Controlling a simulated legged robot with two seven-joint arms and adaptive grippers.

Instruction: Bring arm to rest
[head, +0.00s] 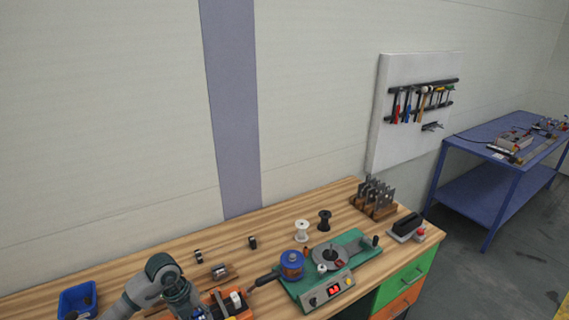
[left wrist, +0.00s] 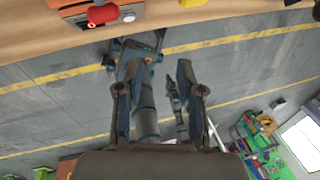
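My left arm (head: 163,277) comes in at the lower left of the head view, bent over the front part of the wooden workbench (head: 120,255). Its gripper cannot be made out in the head view. In the left wrist view my left gripper (left wrist: 157,72) has its two dark fingers apart, with nothing held between them. Behind the fingers are the grey floor (left wrist: 70,105) and dark grey parts that may be my own body. The bench edge runs along the top of that view. My right gripper shows in neither view.
On the bench are a blue bin (head: 78,300), an orange box (head: 232,304), a green-based device (head: 330,272) with a blue spool, white (head: 301,231) and black spools, and a rack of metal plates (head: 374,198). A blue table (head: 500,150) stands at the right.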

